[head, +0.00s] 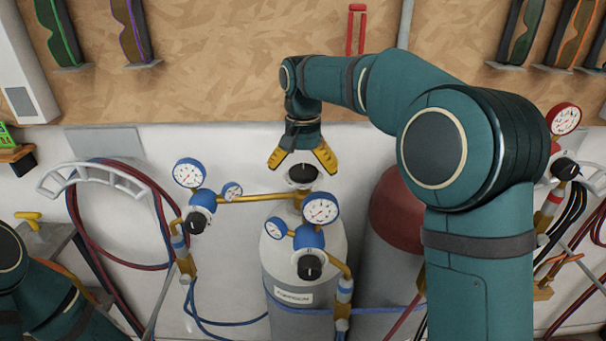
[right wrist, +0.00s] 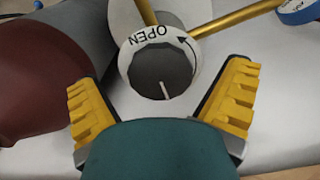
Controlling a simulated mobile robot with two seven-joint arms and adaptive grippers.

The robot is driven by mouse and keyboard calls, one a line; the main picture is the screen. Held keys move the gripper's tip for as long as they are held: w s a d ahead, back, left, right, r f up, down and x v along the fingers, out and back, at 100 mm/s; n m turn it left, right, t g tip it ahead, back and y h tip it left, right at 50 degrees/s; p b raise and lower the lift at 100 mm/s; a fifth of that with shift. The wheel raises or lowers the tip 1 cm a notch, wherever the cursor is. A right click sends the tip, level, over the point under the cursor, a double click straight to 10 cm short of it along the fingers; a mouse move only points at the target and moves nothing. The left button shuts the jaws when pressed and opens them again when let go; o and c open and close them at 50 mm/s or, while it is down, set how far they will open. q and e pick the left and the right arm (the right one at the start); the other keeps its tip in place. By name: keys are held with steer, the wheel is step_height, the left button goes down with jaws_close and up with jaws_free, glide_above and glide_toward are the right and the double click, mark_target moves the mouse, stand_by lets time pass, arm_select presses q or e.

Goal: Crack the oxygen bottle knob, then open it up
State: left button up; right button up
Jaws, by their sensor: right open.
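The oxygen bottle (head: 302,262) is a grey cylinder against the wall with a small label. Its dark round knob (head: 303,172) sits on top, where the brass pipes meet. In the right wrist view the knob (right wrist: 162,68) has a white mark pointing down the picture and a white ring (right wrist: 126,62) reading OPEN with a curved arrow. My right gripper (head: 301,160) is open just above the knob, yellow fingers spread to either side. In the right wrist view the knob lies beyond and between the fingertips, with visible gaps. Only part of my left arm shows; its gripper is out of view.
Blue-rimmed gauges (head: 320,208) and regulators stand on brass pipes (head: 250,198) close in front and to the left. A red-topped cylinder (head: 396,212) stands to the right. Hoses hang on a white rack (head: 90,172) at left. A blue strap crosses the bottles.

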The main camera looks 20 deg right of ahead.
steer(key=shift+f, duration=0.3)
arm_select(q)
steer(key=shift+f, duration=0.1)
arm_select(e)
steer(key=c, duration=1.2)
steer(key=shift+c, duration=0.2)
steer(key=n+p, duration=0.2)
steer(key=p, duration=0.1)
steer(key=shift+d+r+n, duration=0.1)
steer(key=shift+r+n, duration=0.05)
steer(key=shift+n, duration=0.15)
arm_select(q)
steer(key=shift+t, duration=0.3)
steer(key=shift+w+a+r+p, duration=0.1)
steer(key=shift+w+r+p, duration=0.25)
steer(key=shift+r, duration=0.55)
steer(key=shift+w+r+p, duration=0.2)
steer(key=shift+r+p, duration=0.2)
steer(key=shift+r, duration=0.5)
steer(key=shift+w+a+r+p, duration=0.1)
steer(key=shift+w+r+p, duration=0.25)
steer(key=shift+r, duration=0.55)
arm_select(e)
steer(key=shift+n, duration=1.6)
steer(key=shift+f, duration=0.2)
